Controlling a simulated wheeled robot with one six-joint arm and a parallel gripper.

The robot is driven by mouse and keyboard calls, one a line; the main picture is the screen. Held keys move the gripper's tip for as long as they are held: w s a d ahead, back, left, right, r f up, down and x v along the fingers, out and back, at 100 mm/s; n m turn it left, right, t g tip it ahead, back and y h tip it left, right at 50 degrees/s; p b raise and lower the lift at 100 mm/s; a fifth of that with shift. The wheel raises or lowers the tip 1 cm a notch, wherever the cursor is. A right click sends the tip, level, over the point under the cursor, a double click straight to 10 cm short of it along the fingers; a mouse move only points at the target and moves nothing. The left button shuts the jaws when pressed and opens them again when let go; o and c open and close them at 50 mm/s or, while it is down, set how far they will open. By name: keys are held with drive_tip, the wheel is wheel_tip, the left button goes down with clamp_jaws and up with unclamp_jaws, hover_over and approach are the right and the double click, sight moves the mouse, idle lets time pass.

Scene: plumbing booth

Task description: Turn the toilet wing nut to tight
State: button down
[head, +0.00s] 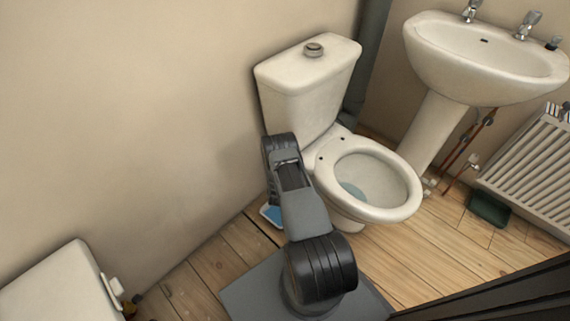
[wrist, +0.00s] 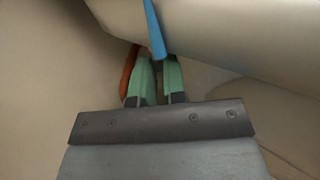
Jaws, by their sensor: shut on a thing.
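The white toilet (head: 300,95) stands against the wall in the head view, with its seat ring down and its lid not seen. In the wrist view its pale underside (wrist: 225,35) fills the top. My gripper (wrist: 160,68) has green fingers reaching up under this pale surface, with a narrow gap between them. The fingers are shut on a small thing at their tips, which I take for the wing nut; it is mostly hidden. In the head view my arm reaches beside the cistern, and the fingers are hidden.
In the wrist view a blue strip (wrist: 154,30) crosses in front of the fingertips and an orange piece (wrist: 128,72) lies beside the left finger. A basin (head: 485,60) and radiator (head: 530,170) stand at the right. A blue item (head: 271,215) lies on the floor beside my arm.

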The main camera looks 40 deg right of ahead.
drive_tip(key=c, duration=1.2)
unclamp_jaws()
drive_tip(key=p+v, duration=0.3)
drive_tip(key=v, duration=1)
drive_tip(key=shift+s+a, duration=0.25)
drive_tip(key=shift+a, duration=0.05)
drive_tip(key=shift+r, duration=0.1)
